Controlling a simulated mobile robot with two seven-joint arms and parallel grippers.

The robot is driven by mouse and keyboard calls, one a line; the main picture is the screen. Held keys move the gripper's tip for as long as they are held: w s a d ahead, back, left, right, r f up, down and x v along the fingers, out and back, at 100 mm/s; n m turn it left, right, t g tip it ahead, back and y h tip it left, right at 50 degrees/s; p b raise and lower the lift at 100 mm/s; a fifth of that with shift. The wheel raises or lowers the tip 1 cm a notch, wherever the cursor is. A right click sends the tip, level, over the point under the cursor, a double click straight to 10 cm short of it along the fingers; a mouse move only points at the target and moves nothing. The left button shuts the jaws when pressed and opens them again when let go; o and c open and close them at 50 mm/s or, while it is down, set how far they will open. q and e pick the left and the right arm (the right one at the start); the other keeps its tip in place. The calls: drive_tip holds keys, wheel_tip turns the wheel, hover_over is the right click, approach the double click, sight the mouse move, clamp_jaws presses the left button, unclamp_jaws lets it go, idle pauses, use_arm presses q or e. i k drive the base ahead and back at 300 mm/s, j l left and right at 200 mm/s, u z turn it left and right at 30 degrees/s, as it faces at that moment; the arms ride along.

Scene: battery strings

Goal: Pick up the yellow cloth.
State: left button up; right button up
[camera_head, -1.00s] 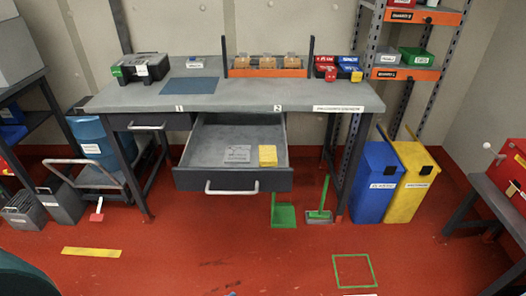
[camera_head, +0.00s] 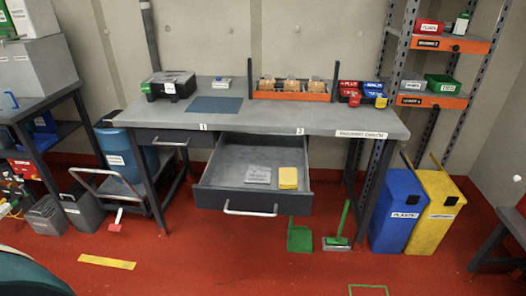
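The yellow cloth (camera_head: 288,178) lies folded in the open drawer (camera_head: 228,198) under the workbench, on the right side of the drawer floor. A grey folded cloth (camera_head: 258,174) lies just left of it, in the same drawer. The drawer is pulled out and its white handle (camera_head: 250,210) faces me. Neither of my grippers shows in the head view.
The workbench (camera_head: 290,118) carries a black case (camera_head: 170,85), a blue mat (camera_head: 215,105) and an orange rack (camera_head: 290,95). Blue (camera_head: 397,210) and yellow (camera_head: 436,208) bins stand at right. A green dustpan (camera_head: 300,237) and brush (camera_head: 338,238) stand near the drawer. Red floor in front is largely clear.

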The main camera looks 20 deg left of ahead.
sight(288, 176)
drive_tip(key=i+l+u, duration=0.15)
drive_tip(key=u, duration=0.3)
drive_tip(key=i+l+u, duration=0.2)
drive_tip(key=u, duration=0.25)
drive_tip(key=i+l+u, duration=0.1)
drive_tip(key=l, duration=0.25)
drive_tip(key=i+l+u, duration=0.1)
drive_tip(key=l, duration=0.25)
drive_tip(key=i+l, duration=0.2)
drive_tip(key=l, duration=0.2)
drive_tip(key=i+l, duration=0.1)
drive_tip(key=l, duration=0.2)
drive_tip(key=i+l, duration=0.15)
drive_tip(key=l, duration=0.15)
drive_tip(key=i+l+u, duration=0.1)
drive_tip(key=l, duration=0.15)
